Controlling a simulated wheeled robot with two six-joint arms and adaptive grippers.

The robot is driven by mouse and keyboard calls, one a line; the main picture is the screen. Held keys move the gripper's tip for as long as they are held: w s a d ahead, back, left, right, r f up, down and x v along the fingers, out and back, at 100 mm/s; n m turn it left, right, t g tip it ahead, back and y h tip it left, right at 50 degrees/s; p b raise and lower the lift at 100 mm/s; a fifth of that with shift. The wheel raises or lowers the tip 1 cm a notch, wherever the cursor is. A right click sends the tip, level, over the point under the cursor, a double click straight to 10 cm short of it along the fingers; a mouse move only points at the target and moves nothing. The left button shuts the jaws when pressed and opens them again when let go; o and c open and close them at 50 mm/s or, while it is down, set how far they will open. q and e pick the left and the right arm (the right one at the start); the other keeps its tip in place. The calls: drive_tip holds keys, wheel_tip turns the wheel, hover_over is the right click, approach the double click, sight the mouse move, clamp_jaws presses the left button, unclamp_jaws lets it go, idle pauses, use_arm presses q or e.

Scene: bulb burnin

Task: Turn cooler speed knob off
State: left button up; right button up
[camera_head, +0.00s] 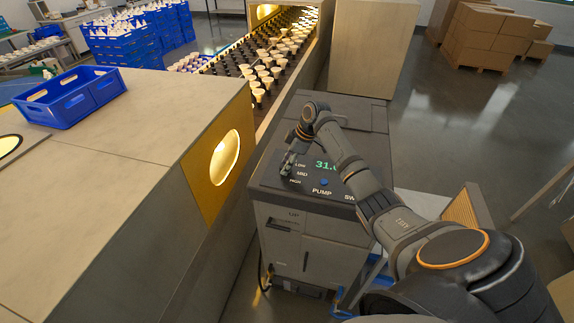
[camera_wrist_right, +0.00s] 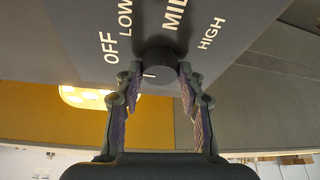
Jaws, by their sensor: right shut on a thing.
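The cooler speed knob (camera_wrist_right: 160,66) is a dark round knob on the grey panel in the right wrist view, with OFF, LOW, MID and HIGH printed around it. A short white mark shows at the knob's lower left, on the OFF side. My right gripper (camera_wrist_right: 160,84) is shut on the knob, one finger on each side. In the head view my right gripper (camera_head: 288,163) reaches down to the left part of the cooler's top panel (camera_head: 268,172), and hides the knob there. My left gripper is not in view.
The cooler (camera_head: 330,232) has a green display (camera_head: 321,165) and a blue button (camera_head: 324,181) near PUMP. A conveyor of bulbs (camera_head: 265,72) runs behind it. A pale housing with a lit yellow opening (camera_head: 224,158) stands left, carrying a blue crate (camera_head: 70,98).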

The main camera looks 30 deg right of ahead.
idle(0.3)
drive_tip(key=o, duration=1.2)
drive_tip(key=v, duration=1.2)
